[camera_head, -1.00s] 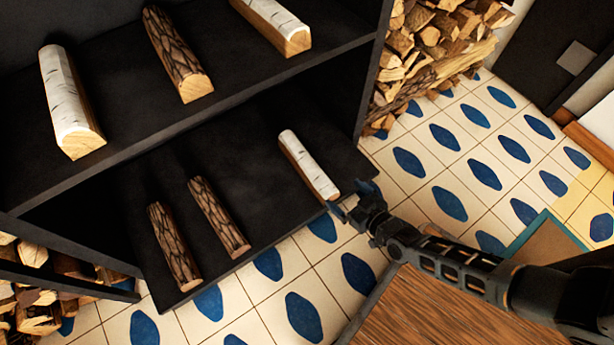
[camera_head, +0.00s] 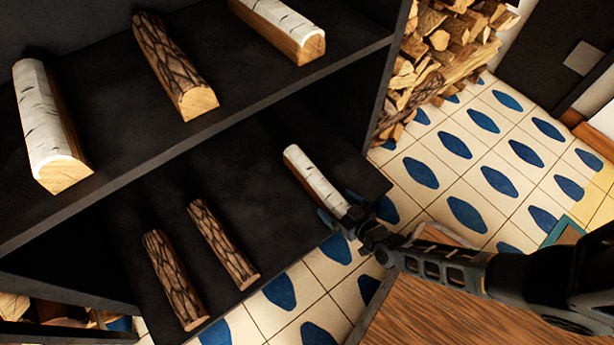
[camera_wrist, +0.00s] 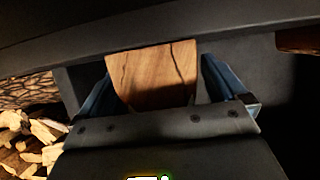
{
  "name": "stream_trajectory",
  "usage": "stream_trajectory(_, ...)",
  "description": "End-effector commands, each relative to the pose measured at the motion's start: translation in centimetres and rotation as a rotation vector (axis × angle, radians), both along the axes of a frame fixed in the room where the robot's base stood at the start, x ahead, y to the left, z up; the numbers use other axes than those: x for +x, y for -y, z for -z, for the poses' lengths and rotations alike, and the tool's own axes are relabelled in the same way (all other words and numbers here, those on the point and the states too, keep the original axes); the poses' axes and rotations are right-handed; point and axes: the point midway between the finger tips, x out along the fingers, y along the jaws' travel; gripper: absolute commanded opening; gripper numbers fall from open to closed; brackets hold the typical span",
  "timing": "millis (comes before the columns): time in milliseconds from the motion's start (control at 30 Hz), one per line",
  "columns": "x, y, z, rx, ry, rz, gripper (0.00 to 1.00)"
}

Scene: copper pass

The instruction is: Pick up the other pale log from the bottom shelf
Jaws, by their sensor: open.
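The pale log (camera_head: 316,180) with white bark lies on the bottom shelf (camera_head: 290,125), to the right of two dark-barked logs. My gripper (camera_head: 340,216) is at its near end by the shelf's front edge. In the wrist view, the log's cut wooden end (camera_wrist: 153,76) shows between the two blue fingers of my gripper (camera_wrist: 155,88). The fingers stand apart, one on each side of the log's end. I cannot tell whether either touches it. The far part of the log is hidden in the wrist view.
Two dark logs (camera_head: 223,243) (camera_head: 174,280) lie left on the bottom shelf. The upper shelf (camera_head: 110,160) above holds two pale logs (camera_head: 45,125) (camera_head: 280,28) and a dark one (camera_head: 174,65). A wooden surface (camera_head: 460,300) is below my arm. A firewood stack (camera_head: 440,50) stands right.

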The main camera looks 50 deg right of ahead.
Motion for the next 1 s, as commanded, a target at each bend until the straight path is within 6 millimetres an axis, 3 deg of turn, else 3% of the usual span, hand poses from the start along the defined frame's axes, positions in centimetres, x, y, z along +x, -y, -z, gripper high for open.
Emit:
stream_trajectory(300, -0.12, 0.16, 0.3, -0.001, 0.0, 0.001, 0.97)
stream_trajectory(1000, -0.1, 0.15, 0.29, 0.0, 0.0, 0.001, 0.3)
